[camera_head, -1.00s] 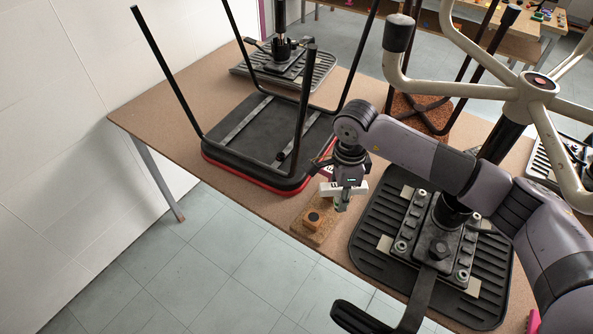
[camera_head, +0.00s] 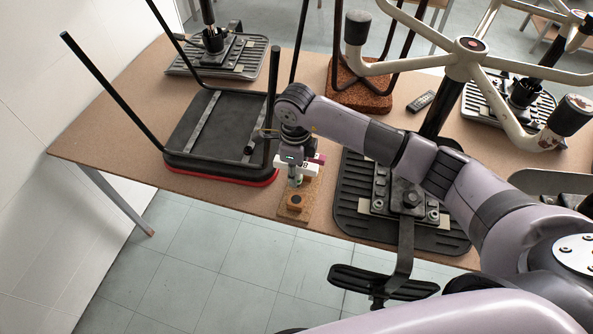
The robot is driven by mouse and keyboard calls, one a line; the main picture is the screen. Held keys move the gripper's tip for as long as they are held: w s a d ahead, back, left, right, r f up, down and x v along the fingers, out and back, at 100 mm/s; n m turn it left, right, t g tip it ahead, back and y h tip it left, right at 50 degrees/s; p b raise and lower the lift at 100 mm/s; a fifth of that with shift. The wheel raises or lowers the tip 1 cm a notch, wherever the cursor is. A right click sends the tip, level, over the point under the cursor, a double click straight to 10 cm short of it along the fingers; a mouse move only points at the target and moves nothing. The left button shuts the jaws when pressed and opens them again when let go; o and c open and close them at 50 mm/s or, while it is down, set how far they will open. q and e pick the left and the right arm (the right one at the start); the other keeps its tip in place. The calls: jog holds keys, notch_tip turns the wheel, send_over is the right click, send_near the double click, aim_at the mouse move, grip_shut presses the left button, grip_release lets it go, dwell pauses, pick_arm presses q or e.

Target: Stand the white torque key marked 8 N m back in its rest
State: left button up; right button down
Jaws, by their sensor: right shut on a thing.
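My right gripper (camera_head: 294,181) is shut on the white torque key (camera_head: 311,169), which lies crosswise at its fingers, with a dark mark on its white side. The mark is too small to read. The gripper is just behind and above a small wooden rest (camera_head: 296,212) with a dark round socket on its block, near the table's front edge. I cannot tell whether the key touches the rest. The key's lower part is hidden by the fingers. My left gripper is not in view.
An upturned chair with a black seat (camera_head: 228,135) lies on the table (camera_head: 105,140) to the left. A ribbed black base plate (camera_head: 350,190) with a clamp is close on the right. A dark remote-like device (camera_head: 421,101) lies farther back. A pink thing (camera_head: 319,158) shows beside the key.

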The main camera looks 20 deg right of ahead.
jog(key=shift+f+b, duration=0.55)
jog(key=shift+f, duration=0.2)
notch_tip(320, 180, down, 3)
jog(key=b, duration=0.3)
jog(key=shift+d+f, duration=0.1)
jog(key=shift+f, duration=0.1)
jog(key=shift+f+b, duration=0.35)
jog(key=shift+f, duration=0.05)
pick_arm(q)
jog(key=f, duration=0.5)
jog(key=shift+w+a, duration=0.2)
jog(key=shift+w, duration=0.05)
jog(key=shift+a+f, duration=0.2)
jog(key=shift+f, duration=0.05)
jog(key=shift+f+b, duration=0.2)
jog(key=shift+b, duration=0.25)
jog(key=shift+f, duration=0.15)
pick_arm(e)
jog(key=shift+f, duration=0.25)
